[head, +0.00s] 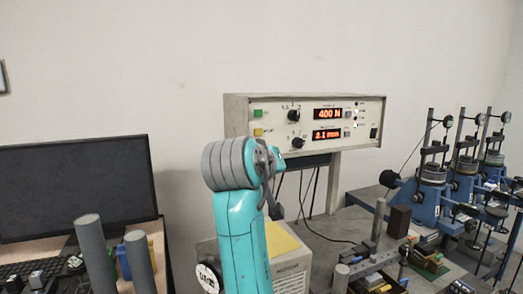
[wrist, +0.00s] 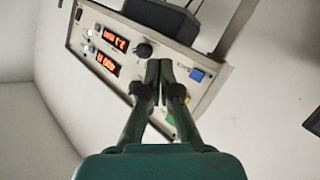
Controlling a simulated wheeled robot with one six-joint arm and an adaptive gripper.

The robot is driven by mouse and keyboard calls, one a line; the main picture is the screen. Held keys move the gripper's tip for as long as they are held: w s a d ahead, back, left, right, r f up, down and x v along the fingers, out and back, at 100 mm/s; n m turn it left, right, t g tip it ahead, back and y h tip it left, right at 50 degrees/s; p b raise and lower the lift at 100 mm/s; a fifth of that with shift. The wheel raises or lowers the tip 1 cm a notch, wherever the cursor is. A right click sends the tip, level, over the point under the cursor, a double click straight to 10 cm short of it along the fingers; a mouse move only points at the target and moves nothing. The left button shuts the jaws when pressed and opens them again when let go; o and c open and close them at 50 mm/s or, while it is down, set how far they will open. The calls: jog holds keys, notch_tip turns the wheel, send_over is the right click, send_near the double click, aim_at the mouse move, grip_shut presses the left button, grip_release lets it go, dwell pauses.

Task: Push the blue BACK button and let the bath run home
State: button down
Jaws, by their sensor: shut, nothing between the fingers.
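The control panel (head: 305,110) is a pale box with two lit red displays, raised above the bench. In the wrist view it appears turned over, and the blue button (wrist: 197,75) sits near its edge. In the head view my arm and wrist hide the blue button. My gripper (wrist: 160,65) is shut and empty, its dark fingertips in front of the panel. In the wrist view the tips appear left of the blue button. I cannot tell how far they are from the panel face. I cannot pick out the bath with certainty.
A green button (head: 257,113) and a yellow button (head: 258,132) are on the panel's left, near black knobs (head: 296,143). Blue lever frames (head: 425,200) crowd the right bench. A monitor (head: 80,185) stands at left. Grey posts (head: 140,262) rise in front.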

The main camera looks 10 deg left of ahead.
jog(key=w+a, duration=0.5)
jog(key=w, duration=0.2)
jog(key=shift+w, duration=0.15)
dwell(0.4)
jog(key=shift+w, duration=0.1)
dwell(1.3)
jog(key=shift+w+a, duration=0.2)
jog(key=shift+w, duration=0.05)
